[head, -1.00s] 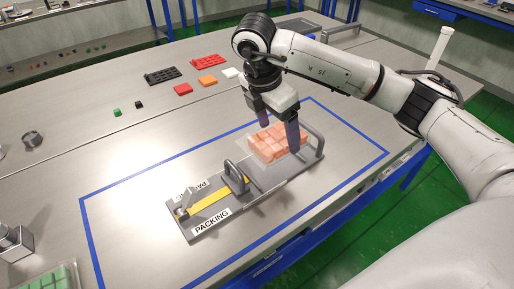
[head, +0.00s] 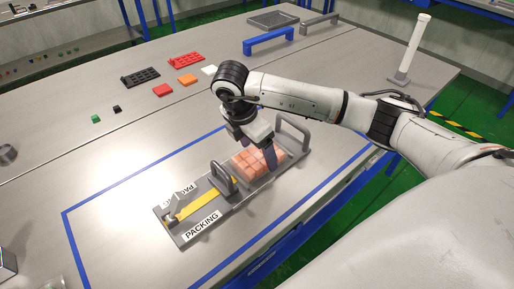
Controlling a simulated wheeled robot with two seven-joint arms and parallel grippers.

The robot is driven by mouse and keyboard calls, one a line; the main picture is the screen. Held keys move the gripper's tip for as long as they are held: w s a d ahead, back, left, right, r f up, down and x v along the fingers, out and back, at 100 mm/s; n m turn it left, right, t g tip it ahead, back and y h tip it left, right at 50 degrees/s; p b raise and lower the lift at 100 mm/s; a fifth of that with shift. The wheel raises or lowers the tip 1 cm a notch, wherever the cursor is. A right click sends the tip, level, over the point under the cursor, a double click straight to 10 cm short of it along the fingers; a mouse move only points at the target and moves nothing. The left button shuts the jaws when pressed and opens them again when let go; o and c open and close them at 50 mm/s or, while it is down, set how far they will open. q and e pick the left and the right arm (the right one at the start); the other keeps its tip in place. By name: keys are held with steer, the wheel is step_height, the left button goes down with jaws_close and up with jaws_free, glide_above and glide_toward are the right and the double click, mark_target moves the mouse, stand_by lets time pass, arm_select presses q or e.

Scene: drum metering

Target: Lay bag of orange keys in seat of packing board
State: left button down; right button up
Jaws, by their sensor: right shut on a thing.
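The bag of orange keys (head: 245,164), a clear bag with pale orange blocks in it, is at the right part of the grey packing board (head: 193,236). My right gripper (head: 257,160) is over the bag and shut on it, with one finger showing at its right side. The bag looks low on the board, between the grey handle at the middle and the one at the right end. I cannot tell whether it touches the seat, as the bag and gripper cover it. My left gripper is out of view.
Blue tape (head: 133,179) marks a rectangle around the board. Red (head: 162,90) and orange (head: 187,79) blocks, black (head: 140,77) and red (head: 186,60) studded plates lie behind it. A blue handle-like bar (head: 268,40) and a white post (head: 412,50) stand farther back.

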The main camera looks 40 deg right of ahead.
steer(key=o, duration=1.2)
steer(key=shift+o, duration=0.2)
steer(key=v, duration=1.2)
steer(key=shift+p, duration=0.45)
